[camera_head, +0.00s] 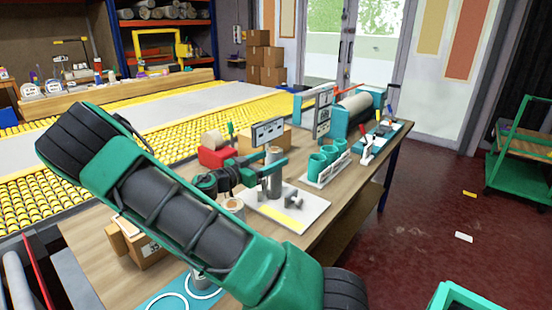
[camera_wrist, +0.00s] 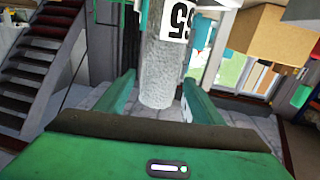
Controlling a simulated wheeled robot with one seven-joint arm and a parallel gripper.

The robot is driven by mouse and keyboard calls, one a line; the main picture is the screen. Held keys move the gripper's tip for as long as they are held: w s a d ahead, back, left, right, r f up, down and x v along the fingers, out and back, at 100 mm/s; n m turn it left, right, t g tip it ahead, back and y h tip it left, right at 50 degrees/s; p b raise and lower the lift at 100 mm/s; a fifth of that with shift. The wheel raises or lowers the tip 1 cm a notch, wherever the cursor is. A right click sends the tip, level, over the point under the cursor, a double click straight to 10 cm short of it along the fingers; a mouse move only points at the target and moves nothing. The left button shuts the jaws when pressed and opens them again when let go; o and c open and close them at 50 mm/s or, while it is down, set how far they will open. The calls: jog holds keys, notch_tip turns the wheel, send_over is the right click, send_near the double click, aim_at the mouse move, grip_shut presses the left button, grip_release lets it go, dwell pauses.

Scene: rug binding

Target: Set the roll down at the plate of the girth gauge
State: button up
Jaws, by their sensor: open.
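The roll (camera_head: 273,181) is a grey, speckled upright cylinder on the pale plate (camera_head: 312,208) of the girth gauge. The plate has a yellow strip along its front and a small dark metal fitting (camera_head: 291,198) right of the roll. My gripper (camera_head: 275,168) reaches in from the left, its green fingers around the roll's upper part. In the wrist view the roll (camera_wrist: 160,65), with a white label reading 55, stands between the open fingers (camera_wrist: 158,95). Gaps show on both sides there. Contact at the roll's foot is not clear.
My arm hides part of the bench (camera_head: 95,235). A small brownish cylinder (camera_head: 234,206) stands close to it. Teal cups (camera_head: 318,165) stand right of the gauge; a red device (camera_head: 214,152) and a cardboard box (camera_head: 285,138) are behind. A teal mat with white rings (camera_head: 165,302) lies in front.

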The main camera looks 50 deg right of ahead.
jog(key=a, duration=0.6)
jog(key=shift+w+a, duration=0.2)
jog(key=shift+a, duration=0.15)
